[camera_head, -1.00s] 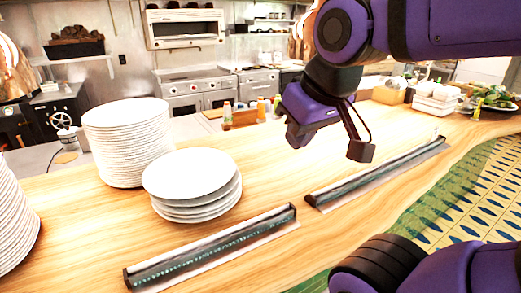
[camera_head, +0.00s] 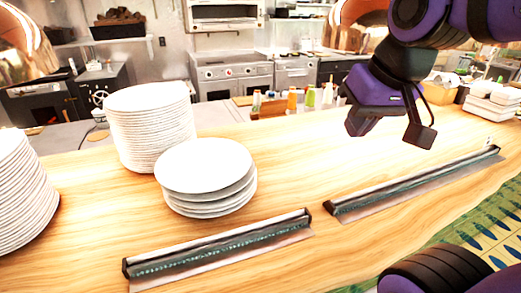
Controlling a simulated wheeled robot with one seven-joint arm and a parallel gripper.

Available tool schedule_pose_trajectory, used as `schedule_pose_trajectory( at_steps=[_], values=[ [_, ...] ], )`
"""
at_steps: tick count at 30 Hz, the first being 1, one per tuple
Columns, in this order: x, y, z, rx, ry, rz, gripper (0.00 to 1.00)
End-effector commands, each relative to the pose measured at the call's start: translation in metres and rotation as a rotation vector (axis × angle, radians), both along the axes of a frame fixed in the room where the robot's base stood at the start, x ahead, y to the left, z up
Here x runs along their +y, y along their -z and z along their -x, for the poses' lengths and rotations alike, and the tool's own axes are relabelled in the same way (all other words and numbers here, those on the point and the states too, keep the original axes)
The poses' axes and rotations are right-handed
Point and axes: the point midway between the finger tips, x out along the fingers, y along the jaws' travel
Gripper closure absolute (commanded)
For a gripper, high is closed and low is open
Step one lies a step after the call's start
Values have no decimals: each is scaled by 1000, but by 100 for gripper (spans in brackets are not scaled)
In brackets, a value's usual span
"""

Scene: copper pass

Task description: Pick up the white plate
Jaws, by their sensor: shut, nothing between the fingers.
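White plates stand in stacks on the wooden counter. A short stack with a wide white plate (camera_head: 203,165) on top sits left of centre. A tall stack (camera_head: 150,128) stands just behind it to the left, and another tall stack (camera_head: 22,195) is cut off by the left edge. My gripper (camera_head: 392,135) is in the air above the counter, right of the short stack and well apart from it. It is shut and empty, and touches no plate.
Two long metal rails, one in front of the short stack (camera_head: 220,248) and one farther right (camera_head: 415,185), lie along the counter (camera_head: 300,190). Bottles (camera_head: 291,100) stand at the back edge, white containers (camera_head: 490,100) at the right. Bare wood lies between the plates and my gripper.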

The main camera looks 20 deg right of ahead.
Motion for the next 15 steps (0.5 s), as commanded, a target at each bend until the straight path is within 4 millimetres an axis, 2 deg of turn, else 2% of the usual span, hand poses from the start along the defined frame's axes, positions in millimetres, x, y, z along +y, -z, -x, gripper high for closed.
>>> schedule_pose_trajectory(
  at_steps=[8, 11, 15],
  values=[
    [2, 3, -27, 98, 132, -128, 100],
    [3, 6, -42, 151, 205, -195, 100],
    [3, 13, -72, 253, 352, -319, 100]
  ],
)
